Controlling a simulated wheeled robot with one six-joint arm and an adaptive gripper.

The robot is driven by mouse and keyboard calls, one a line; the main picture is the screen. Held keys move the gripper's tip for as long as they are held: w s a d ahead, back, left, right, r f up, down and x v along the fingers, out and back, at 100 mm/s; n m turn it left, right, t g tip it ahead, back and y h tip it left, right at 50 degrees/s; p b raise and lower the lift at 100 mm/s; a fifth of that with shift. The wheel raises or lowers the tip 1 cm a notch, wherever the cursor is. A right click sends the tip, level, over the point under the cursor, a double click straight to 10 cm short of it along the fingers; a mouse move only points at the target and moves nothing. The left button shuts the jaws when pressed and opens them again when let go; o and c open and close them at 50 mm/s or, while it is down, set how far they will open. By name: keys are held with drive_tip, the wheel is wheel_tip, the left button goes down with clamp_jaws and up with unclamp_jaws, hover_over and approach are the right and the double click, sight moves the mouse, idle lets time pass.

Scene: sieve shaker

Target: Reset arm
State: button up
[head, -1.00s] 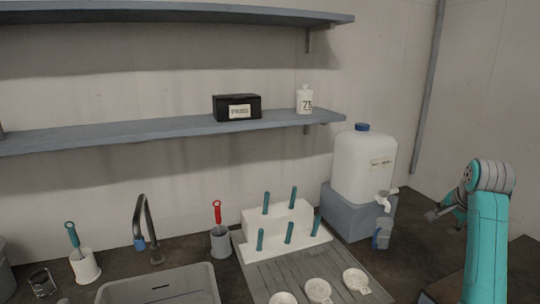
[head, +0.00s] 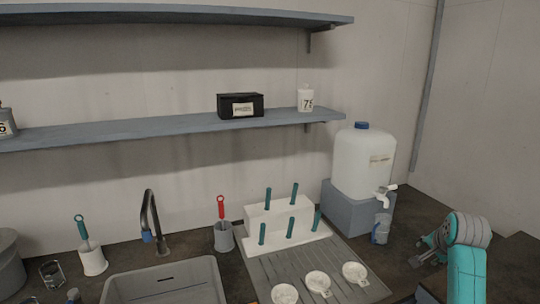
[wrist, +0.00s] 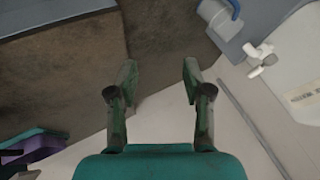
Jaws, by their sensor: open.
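My gripper (wrist: 160,78) is open and empty in the wrist view, with its two fingers apart over the brown counter and the pale wall. In the head view my gripper (head: 420,252) is at the right, beside the water container and apart from it. My teal arm (head: 466,270) rises at the lower right. Nothing is between the fingers.
A white water container (head: 362,165) with a tap stands on a grey block (head: 345,210), a jug (head: 382,229) under the tap. A pegged rack (head: 275,222), sink (head: 165,284), brushes and faucet (head: 150,222) lie left. Shelves (head: 170,130) run above. Counter at right is clear.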

drive_tip(key=s+a+f+n+t, duration=0.1)
drive_tip(key=s+a+f, duration=0.35)
drive_tip(key=f, duration=0.35)
drive_tip(key=s+a+f+n+t, duration=0.1)
drive_tip(key=s+a+f+n, duration=0.1)
drive_tip(key=s+a+f, duration=0.4)
drive_tip(key=s+a+f+n, duration=0.1)
drive_tip(key=s+a+f, duration=0.25)
drive_tip(key=f, duration=0.55)
drive_tip(key=s+a+f+n+t, duration=0.15)
drive_tip(key=s+a+f, duration=0.25)
drive_tip(key=s, duration=0.6)
drive_tip(key=s+a+r+n+t+y, duration=0.1)
drive_tip(key=s+a+n, duration=0.15)
drive_tip(key=s, duration=0.65)
drive_tip(key=s+a+r+n+t, duration=0.15)
drive_tip(key=s+a, duration=0.25)
drive_tip(key=s, duration=0.6)
drive_tip(key=s+a+r+n+t+y, duration=0.1)
drive_tip(key=s+a+r+n, duration=0.2)
drive_tip(key=s+r, duration=0.9)
drive_tip(key=s+n, duration=0.1)
drive_tip(key=s, duration=0.2)
drive_tip(key=shift+s+r+y, duration=0.3)
drive_tip(key=shift+s, duration=0.05)
drive_tip(key=shift+o, duration=0.5)
